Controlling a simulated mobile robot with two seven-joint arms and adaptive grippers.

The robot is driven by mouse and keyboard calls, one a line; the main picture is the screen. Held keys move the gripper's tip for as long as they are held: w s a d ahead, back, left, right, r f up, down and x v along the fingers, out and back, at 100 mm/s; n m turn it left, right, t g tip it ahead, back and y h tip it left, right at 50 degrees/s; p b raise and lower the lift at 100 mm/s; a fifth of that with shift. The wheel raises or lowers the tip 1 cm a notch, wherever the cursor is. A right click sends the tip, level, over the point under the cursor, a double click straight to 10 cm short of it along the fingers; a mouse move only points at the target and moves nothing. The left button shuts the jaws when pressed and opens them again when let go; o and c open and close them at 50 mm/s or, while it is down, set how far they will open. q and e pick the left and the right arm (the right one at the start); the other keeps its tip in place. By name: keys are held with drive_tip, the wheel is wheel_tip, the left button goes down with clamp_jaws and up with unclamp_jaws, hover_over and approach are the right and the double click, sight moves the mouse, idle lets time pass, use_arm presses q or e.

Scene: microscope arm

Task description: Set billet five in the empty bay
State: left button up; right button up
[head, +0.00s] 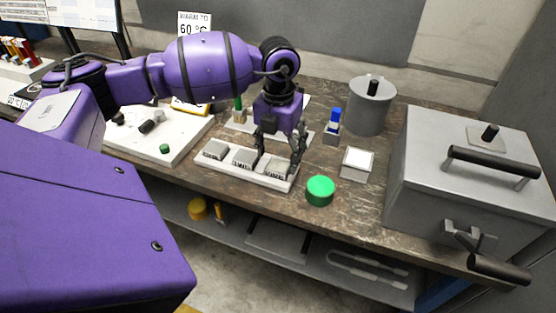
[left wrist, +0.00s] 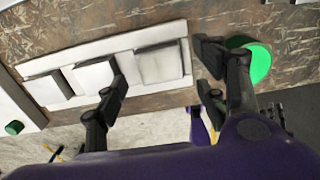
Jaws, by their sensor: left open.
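A white tray (head: 239,178) with a row of bays lies near the front edge of the bench. It holds a left pale billet (head: 215,149), a middle billet (head: 243,157) and a right billet (head: 275,168). All three show in the left wrist view: left (left wrist: 50,89), middle (left wrist: 96,75), right (left wrist: 160,63). Their numbers are too small to read. My left gripper (head: 280,155) points down over the tray's right end. Its fingers (left wrist: 165,85) are open, apart on either side of the right billet. My right gripper is out of view.
A green round button (head: 320,190) is close to the right of the left gripper. A pale square block (head: 357,163), a blue-topped item (head: 333,127), a grey canister (head: 372,105) and a large lidded grey box (head: 470,160) stand farther right. A white board (head: 185,145) lies left.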

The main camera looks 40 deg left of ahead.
sight(278, 166)
use_arm(q)
wheel_tip(278, 166, up, 10)
drive_tip(key=shift+f, duration=0.15)
drive_tip(key=shift+s+f, duration=0.1)
